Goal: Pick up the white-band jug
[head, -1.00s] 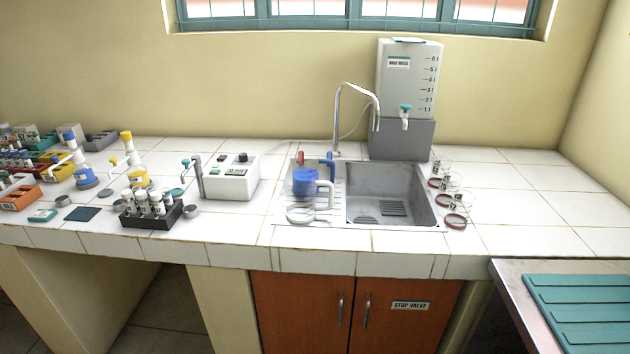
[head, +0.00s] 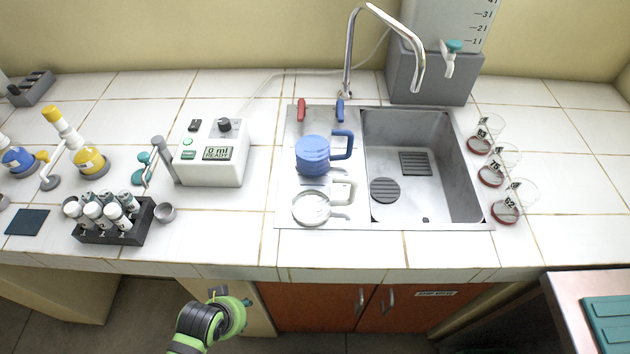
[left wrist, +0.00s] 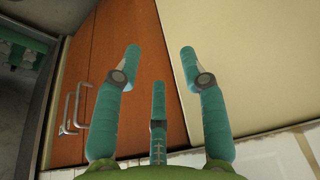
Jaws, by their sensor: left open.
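The white-band jug (head: 311,208) is a clear jug with a white handle at its right. It stands on the drainboard at the left front of the sink. A blue-banded jug with a blue handle (head: 313,156) stands just behind it. My left gripper (head: 232,308) is below and in front of the counter edge, lower left of the jug and apart from it. In the left wrist view its teal fingers (left wrist: 160,65) are spread and empty, facing the cabinet front. No jug shows in that view. My right gripper is not in view.
The sink basin (head: 460,175) lies right of the jugs, with a tap (head: 350,55) behind. A white dispenser box (head: 212,155) and a vial rack (head: 142,225) stand to the left. Red-based glasses (head: 505,211) line the right side.

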